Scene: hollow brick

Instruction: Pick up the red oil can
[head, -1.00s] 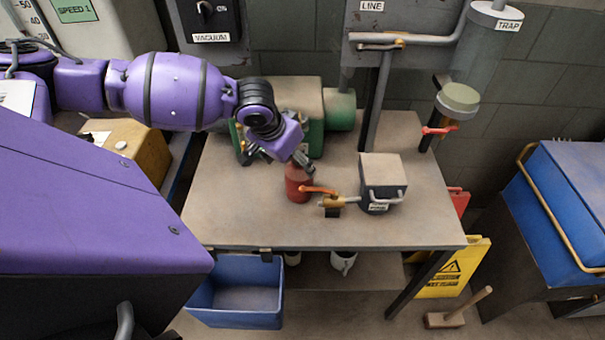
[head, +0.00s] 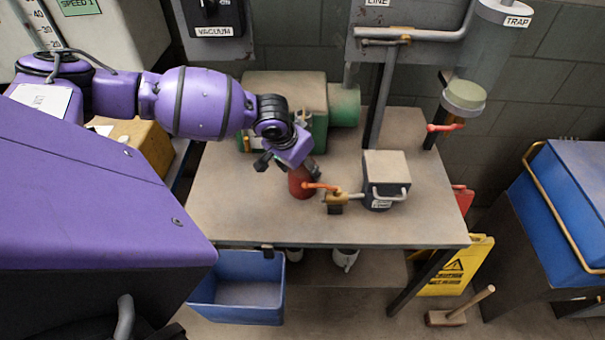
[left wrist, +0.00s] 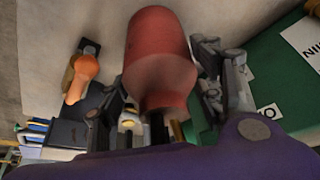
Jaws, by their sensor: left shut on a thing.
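The red oil can (head: 301,183) stands on the workbench (head: 240,215), just left of a brass valve with an orange lever. My left gripper (head: 289,168) reaches it from behind and above, with a dark finger on either side of its upper part. In the left wrist view the red can (left wrist: 160,45) fills the upper middle between the fingers, and the gripper is shut on it. The can's spout end is partly hidden by the gripper. I cannot make out a gap under the can. My right gripper is not in view.
The brass valve (head: 335,197) with its orange lever (head: 320,187) is close to the can's right side, joined to a grey block (head: 385,175). A green machine (head: 318,130) stands behind. The bench front is clear. A blue bin (head: 235,290) hangs below the front edge.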

